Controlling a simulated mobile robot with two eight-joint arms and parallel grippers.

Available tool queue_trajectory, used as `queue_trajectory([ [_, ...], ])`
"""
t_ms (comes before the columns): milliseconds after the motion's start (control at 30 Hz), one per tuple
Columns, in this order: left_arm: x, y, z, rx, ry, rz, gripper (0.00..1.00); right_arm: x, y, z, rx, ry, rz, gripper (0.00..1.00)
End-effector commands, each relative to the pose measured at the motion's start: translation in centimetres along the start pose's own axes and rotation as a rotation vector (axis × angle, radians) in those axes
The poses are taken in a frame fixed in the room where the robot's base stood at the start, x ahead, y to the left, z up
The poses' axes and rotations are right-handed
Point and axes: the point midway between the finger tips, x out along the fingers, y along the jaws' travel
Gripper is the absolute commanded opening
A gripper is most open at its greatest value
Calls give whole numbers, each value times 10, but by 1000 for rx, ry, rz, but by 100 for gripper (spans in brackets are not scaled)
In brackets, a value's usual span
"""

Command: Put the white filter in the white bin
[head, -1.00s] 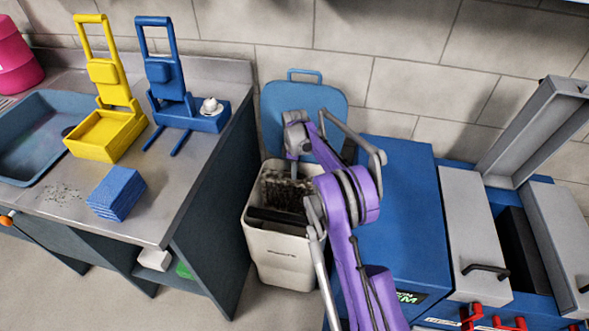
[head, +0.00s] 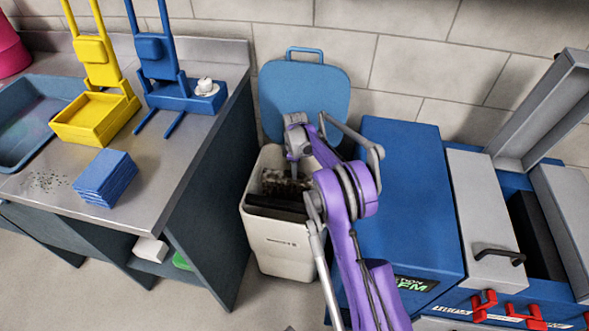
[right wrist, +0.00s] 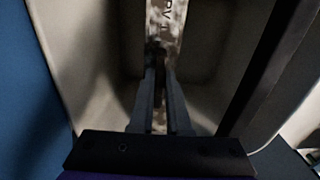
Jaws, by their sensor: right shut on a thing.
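The white bin (head: 278,243) stands open on the floor between the counter and the blue machine. My right gripper (head: 295,176) reaches down over its opening; its fingertips are hard to make out in the head view. In the right wrist view my right gripper (right wrist: 159,70) is shut on the white filter (right wrist: 167,20), a pale strip with grey-brown mottling and dark lettering. The filter also shows as a speckled patch inside the bin's mouth in the head view (head: 280,184). The bin's inner walls surround it. Its lower end is hidden. My left gripper is not in view.
A dark bar (head: 276,207) crosses the bin's front opening. A blue lid (head: 303,92) stands behind the bin. The blue machine (head: 405,200) is close on the right, and the counter (head: 165,165) with yellow and blue stands is on the left.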

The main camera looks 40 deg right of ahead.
Motion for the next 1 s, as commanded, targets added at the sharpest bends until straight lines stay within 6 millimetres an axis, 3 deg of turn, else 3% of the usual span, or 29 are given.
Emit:
queue_trajectory([
  [500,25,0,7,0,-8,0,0,38,0,0,0,0,0,0],
  [1000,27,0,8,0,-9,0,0,42,0,0,0,0,0,0],
])
